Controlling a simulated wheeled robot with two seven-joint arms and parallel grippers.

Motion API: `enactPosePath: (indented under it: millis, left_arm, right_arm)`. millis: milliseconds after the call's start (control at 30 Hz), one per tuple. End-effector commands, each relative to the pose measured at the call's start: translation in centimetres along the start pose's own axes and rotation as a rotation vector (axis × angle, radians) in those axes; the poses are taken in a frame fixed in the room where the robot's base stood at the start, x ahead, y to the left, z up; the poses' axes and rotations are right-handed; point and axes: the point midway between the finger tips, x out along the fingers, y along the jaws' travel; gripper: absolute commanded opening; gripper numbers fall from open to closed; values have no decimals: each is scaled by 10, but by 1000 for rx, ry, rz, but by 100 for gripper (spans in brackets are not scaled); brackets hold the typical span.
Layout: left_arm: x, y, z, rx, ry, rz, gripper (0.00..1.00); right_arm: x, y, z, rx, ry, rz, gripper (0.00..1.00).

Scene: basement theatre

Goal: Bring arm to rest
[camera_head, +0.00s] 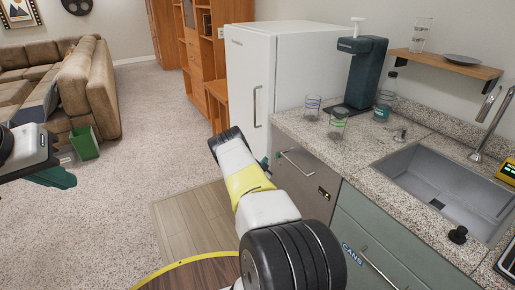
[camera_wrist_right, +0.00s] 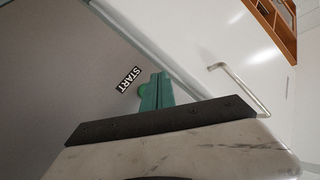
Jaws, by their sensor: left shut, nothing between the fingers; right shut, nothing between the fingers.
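My right arm reaches forward in the head view, with a white and yellow forearm in front of the steel-fronted appliance (camera_head: 307,183). My right gripper (camera_head: 264,164) is mostly hidden behind the forearm, with only a bit of green showing.
A white fridge (camera_head: 290,75) stands behind the appliance. The stone counter (camera_head: 290,122) holds two glasses, a bottle, a dark green dispenser (camera_head: 358,70) and a sink (camera_head: 440,190). A sofa (camera_head: 100,90) and green bin (camera_head: 84,142) are at left. Carpet between is clear.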

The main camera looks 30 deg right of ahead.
Motion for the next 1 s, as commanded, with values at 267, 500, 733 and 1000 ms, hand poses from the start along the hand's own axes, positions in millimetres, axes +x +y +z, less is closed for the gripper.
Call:
enactPosePath:
  millis: [267, 500, 733, 1000]
  left_arm:
    - [0, 0, 0, 0, 0, 0, 0]
    - [0, 0, 0, 0, 0, 0, 0]
    - [0, 0, 0, 0, 0, 0, 0]
    - [0, 0, 0, 0, 0, 0, 0]
  right_arm:
    - [-11, -8, 8, -1, 0, 0, 0]
    - [-11, -8, 8, -1, 0, 0, 0]
    - [-9, -17, 2, 2, -10, 8, 0]
    - [-9, -104, -60, 13, -158, 74, 0]
